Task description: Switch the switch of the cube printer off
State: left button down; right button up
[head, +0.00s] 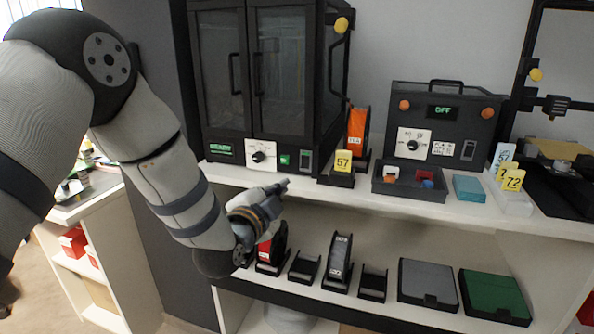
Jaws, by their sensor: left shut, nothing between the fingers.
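A large black enclosed printer (282,80) with two glass doors stands on the white shelf top. Its front panel has a white dial plate, a green square and a small dark switch (304,159). A smaller dark machine (440,128) to its right has a display reading OFF and a switch (467,150) on its front panel. I cannot tell for sure which one is the cube printer, nor the large one's switch position. My left gripper (284,186) is shut and empty, in front of and below the large printer's panel, apart from it. My right gripper is not in view.
A yellow tag marked 57 (343,162) and an orange spool (358,130) stand beside the large printer. A dark tray of small blocks (400,188), a teal box (468,188) and an open-frame printer (560,110) are further right. Spools and boxes (428,284) fill the lower shelf.

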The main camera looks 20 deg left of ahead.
aim_at(304, 164)
pick_arm(q)
jog(key=m, duration=0.3)
jog(key=r+m, duration=0.1)
jog(key=m, duration=0.2)
jog(key=shift+s+d, duration=0.1)
jog(key=shift+d, duration=0.1)
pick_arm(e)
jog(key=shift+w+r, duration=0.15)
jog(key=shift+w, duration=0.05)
pick_arm(q)
jog(key=w+b, duration=0.1)
jog(key=w, duration=0.3)
jog(key=w+f+b, duration=0.1)
jog(key=w, duration=0.4)
jog(key=w+f+b, duration=0.1)
jog(key=w, duration=0.3)
jog(key=shift+w+d, duration=0.15)
jog(key=shift+d, duration=0.05)
jog(key=shift+w+r, duration=0.2)
jog(key=shift+w, duration=0.15)
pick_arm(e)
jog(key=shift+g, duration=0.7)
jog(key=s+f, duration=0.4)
